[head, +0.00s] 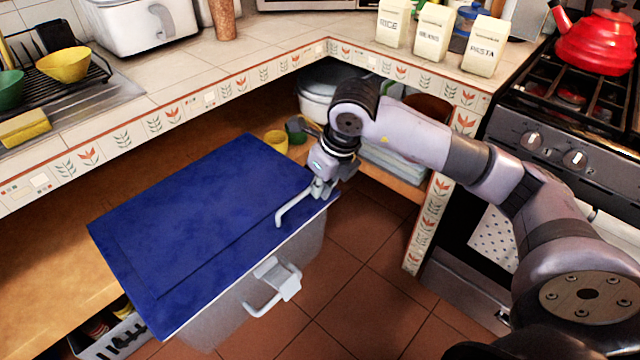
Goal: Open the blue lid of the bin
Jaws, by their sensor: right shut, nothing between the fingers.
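The bin (308,250) is a grey box with a flat blue lid (190,215), standing in front of the tiled counter. The lid lies down over the top. A pale bent bar (291,208) shows at the lid's right edge, beside my right gripper. A similar pale handle (270,285) sticks out from the bin's front side. My right gripper (322,190) is shut and empty at the lid's right corner, pointing down. I cannot tell whether it touches the lid or the bar. My left gripper is out of view.
The counter edge (180,110) runs behind the bin, with a shelf below holding a yellow cup (276,141) and a white pot (325,85). The stove (560,130) stands at the right. Brown floor tiles (365,290) are clear in front.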

